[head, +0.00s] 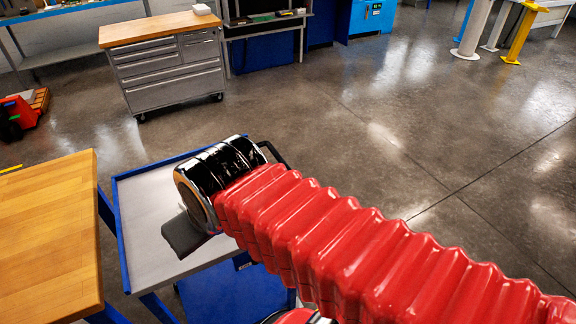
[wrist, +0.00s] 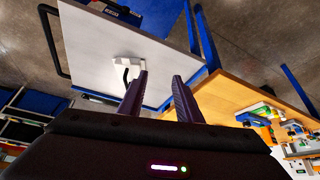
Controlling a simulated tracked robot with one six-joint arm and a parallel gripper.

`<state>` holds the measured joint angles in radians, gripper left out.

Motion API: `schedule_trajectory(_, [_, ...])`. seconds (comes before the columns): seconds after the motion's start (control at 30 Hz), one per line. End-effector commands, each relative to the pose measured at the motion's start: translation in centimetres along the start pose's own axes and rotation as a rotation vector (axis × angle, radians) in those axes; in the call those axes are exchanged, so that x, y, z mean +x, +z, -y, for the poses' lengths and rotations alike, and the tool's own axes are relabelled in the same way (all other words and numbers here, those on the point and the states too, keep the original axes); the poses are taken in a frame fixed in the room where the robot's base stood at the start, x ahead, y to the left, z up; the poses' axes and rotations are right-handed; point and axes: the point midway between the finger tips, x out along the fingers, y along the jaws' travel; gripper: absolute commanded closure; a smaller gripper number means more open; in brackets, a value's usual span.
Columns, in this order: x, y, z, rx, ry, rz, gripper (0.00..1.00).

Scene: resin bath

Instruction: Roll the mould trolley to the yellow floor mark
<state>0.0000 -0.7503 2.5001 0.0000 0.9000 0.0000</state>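The trolley with a grey top and blue frame (head: 145,205) stands at lower centre-left in the head view. Its black handle (head: 272,152) is at the far right corner, partly behind my arm. The wrist view shows the trolley top (wrist: 95,35) and the black handle (wrist: 47,40). A white block (wrist: 124,64) with a black loop sits on the top there. My gripper (wrist: 160,85) is open and empty over the trolley, away from the handle.
A wooden-topped table (head: 45,240) stands close to the trolley's left. A grey drawer cabinet (head: 170,75) stands behind. A red pallet truck (head: 22,112) is at the far left. The floor (head: 350,130) on the right is clear up to a yellow post (head: 520,35).

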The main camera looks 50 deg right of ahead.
Motion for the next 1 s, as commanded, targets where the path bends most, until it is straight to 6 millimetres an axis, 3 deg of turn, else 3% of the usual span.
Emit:
schedule_trajectory(0.27, [0.2, -1.0, -0.7, 0.013, 0.002, 0.014, 0.64])
schedule_trajectory(0.47, [1.1, -3.4, -3.2, 0.044, 0.007, 0.046, 0.64])
schedule_trajectory(0.77, [3.4, -7.4, -8.4, 0.097, -0.001, 0.089, 0.64])
schedule_trajectory(1.0, [5.7, -9.8, -13.9, 0.146, -0.012, 0.109, 0.64])
